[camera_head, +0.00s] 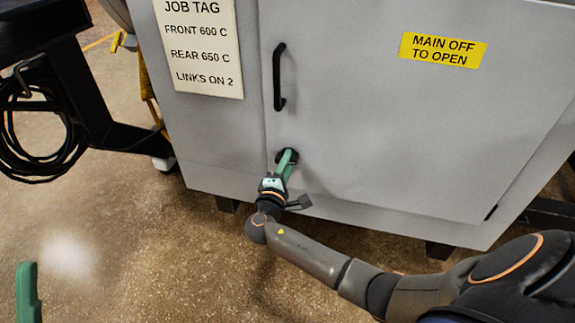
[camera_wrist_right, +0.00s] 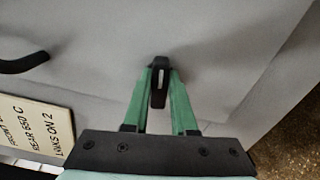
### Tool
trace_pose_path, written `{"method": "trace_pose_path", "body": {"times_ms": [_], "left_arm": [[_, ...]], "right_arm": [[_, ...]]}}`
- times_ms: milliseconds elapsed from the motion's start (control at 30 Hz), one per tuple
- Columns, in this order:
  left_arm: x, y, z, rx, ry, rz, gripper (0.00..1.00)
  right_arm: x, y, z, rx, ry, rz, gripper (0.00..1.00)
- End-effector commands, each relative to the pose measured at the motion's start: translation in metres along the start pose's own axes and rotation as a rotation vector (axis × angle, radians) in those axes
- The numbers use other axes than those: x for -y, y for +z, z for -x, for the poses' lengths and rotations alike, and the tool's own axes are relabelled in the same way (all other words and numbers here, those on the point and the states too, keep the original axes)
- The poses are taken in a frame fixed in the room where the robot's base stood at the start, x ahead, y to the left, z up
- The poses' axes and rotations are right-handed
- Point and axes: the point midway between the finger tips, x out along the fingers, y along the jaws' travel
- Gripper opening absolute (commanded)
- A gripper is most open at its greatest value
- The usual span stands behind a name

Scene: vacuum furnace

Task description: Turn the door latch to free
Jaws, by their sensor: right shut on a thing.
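The door latch (camera_head: 281,155) is a small black part low on the grey cabinet door (camera_head: 390,120), below the black handle. My right gripper (camera_head: 287,160) reaches it from below, with its green fingers on either side of the latch. In the right wrist view the fingertips (camera_wrist_right: 160,80) close around the black latch (camera_wrist_right: 158,98), which has a pale mark on it. The fingers partly hide the latch, and its exact angle is hard to tell. One green finger of my left gripper (camera_head: 27,292) shows at the lower left edge, away from the cabinet.
A black door handle (camera_head: 279,77) stands out above the latch. A job tag (camera_head: 200,45) and a yellow "MAIN OFF TO OPEN" label (camera_head: 443,50) are on the cabinet. A black frame with a coiled cable (camera_head: 30,130) stands at left. The floor in front is clear.

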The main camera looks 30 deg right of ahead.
Motion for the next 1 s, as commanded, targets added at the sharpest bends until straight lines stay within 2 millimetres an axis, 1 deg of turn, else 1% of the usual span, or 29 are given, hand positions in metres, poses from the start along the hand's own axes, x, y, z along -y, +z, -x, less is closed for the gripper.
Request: {"method": "trace_pose_path", "body": {"times_ms": [200, 567, 600, 867, 1000], "left_arm": [[-0.0019, 0.0022, 0.0022, 0.001, 0.005, -0.002, 0.50], [-0.0017, 0.0019, 0.0018, 0.000, 0.002, -0.002, 0.50], [-0.0015, 0.0018, 0.0017, -0.001, 0.001, -0.002, 0.50], [-0.0011, 0.0015, 0.0015, -0.002, -0.003, -0.002, 0.50], [-0.0010, 0.0014, 0.0014, -0.002, -0.003, -0.002, 0.50]], "right_arm": [[0.0007, 0.0006, -0.0001, 0.002, -0.001, -0.035, 0.00], [0.0004, 0.0005, -0.0001, 0.002, -0.001, -0.039, 0.00], [0.0004, 0.0005, -0.0001, 0.002, -0.001, -0.039, 0.26], [0.0003, 0.0002, 0.0000, 0.001, -0.001, -0.037, 0.55], [0.0003, 0.0001, 0.0000, 0.000, -0.001, -0.037, 0.55]]}}
